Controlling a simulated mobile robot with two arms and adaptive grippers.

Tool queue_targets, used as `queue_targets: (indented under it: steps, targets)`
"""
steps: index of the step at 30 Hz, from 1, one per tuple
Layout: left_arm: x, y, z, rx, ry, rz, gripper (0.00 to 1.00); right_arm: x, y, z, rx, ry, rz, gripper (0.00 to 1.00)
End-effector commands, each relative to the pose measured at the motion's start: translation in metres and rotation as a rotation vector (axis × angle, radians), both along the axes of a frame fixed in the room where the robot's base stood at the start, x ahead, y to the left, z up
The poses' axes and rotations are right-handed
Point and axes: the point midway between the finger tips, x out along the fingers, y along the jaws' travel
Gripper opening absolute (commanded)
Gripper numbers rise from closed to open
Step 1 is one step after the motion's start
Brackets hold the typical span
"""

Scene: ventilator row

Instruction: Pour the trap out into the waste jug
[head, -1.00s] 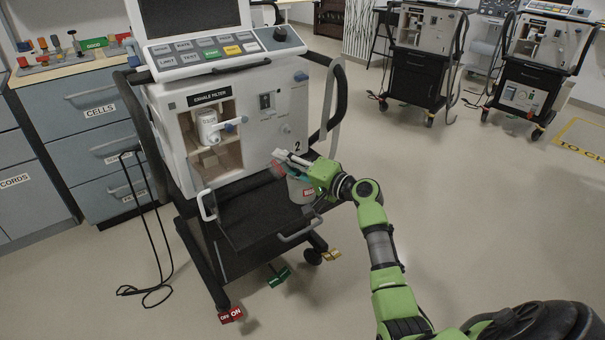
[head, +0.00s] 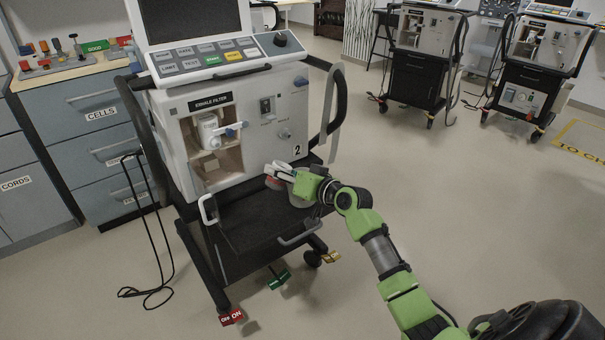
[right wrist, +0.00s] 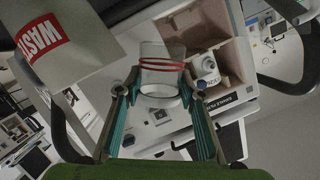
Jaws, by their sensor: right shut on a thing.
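The trap (right wrist: 162,72), a clear cup with red rings, is between the teal fingers of my right gripper (right wrist: 160,92), which is shut on it. In the head view my right gripper (head: 280,172) is above the cart's shelf, in front of the ventilator, and a bit of the trap (head: 272,183) shows red below its fingers. The waste jug (head: 300,194) stands on the shelf just beside and below the gripper, partly hidden by it. In the right wrist view the jug (right wrist: 80,50) with its red WASTE label is close to the trap. I cannot tell whether anything is flowing. My left gripper is not in view.
The ventilator (head: 240,128) numbered 2 has an open exhale filter bay with a white filter (head: 208,132). The black shelf (head: 250,222) is bare at its front left. A drawer cabinet (head: 90,125) stands at left. Two more ventilators stand at the back right.

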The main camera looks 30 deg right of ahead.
Motion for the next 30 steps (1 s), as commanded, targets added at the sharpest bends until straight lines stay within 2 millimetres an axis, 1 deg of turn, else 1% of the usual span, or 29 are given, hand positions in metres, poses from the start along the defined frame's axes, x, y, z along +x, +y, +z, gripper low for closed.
queue_targets:
  steps: [1, 7, 12, 21, 27, 30]
  targets:
    - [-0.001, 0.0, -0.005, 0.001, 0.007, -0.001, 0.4, 0.0, 0.003, 0.001, -0.022, -0.001, 0.002, 0.14]
    - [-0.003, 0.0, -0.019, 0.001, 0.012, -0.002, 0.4, -0.002, 0.02, -0.023, -0.191, -0.008, 0.002, 0.14]
    - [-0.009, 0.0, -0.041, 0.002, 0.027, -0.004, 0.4, -0.002, 0.034, -0.04, -0.343, -0.016, 0.002, 0.14]
    - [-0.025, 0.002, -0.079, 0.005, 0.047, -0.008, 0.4, -0.002, 0.041, -0.042, -0.44, -0.021, 0.0, 0.14]
    - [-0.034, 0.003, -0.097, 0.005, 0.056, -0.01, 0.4, -0.002, 0.044, -0.043, -0.49, -0.024, -0.003, 0.14]
    - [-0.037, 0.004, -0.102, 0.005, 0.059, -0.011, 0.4, -0.002, 0.045, -0.044, -0.506, -0.024, -0.002, 0.14]
